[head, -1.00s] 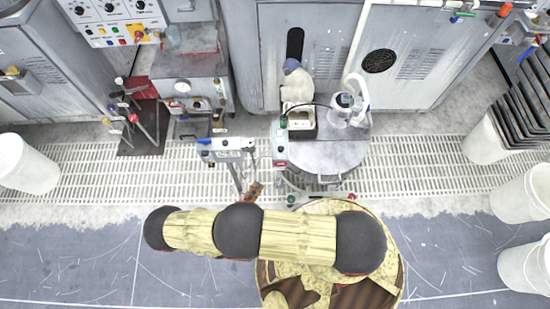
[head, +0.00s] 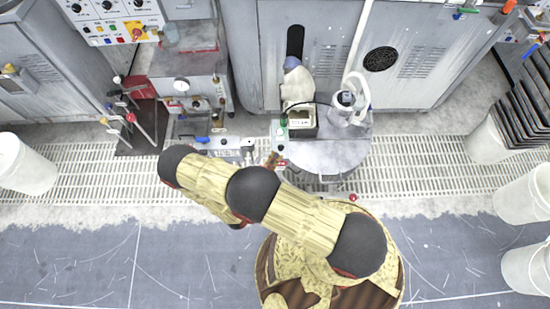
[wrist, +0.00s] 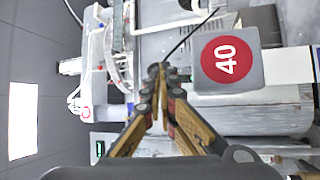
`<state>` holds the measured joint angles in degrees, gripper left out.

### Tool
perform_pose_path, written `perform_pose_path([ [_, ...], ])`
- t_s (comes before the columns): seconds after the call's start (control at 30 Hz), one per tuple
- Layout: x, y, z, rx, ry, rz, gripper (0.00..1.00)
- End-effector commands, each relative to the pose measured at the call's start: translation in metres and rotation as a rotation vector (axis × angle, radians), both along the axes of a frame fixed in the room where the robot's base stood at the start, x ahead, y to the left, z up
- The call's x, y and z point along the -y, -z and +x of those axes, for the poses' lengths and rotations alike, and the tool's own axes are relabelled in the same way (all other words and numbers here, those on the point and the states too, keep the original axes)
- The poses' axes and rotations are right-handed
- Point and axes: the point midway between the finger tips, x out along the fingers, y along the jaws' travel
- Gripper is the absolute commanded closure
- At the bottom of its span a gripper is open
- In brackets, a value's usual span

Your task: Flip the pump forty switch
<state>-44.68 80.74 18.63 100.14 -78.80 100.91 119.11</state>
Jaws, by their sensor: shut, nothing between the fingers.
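A grey box with a round red label reading 40 (wrist: 228,62) is just right of my fingertips in the wrist view. In the head view a small pale box (head: 279,137) with a green top stands at the left edge of the round grey drum. My gripper (wrist: 160,72) is shut and empty, its fingertips close beside the labelled box; I cannot tell whether they touch it. In the head view my gripper (head: 273,160) is at the near end of the pale box. I cannot make out the switch lever or its position.
The round drum (head: 325,158) carries a white bottle with a hose (head: 345,105) and an open box (head: 301,118). A black cable runs past the labelled box. Grey cabinets (head: 420,60) stand behind. White buckets (head: 525,195) line the right side.

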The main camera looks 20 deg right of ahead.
Motion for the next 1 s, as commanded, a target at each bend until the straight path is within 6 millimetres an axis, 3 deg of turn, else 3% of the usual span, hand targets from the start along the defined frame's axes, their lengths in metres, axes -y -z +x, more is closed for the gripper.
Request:
perform_pose_path([
  [1.0,0.0051,-0.0085,0.0068,-0.078,-0.001,0.024,1.00],
])
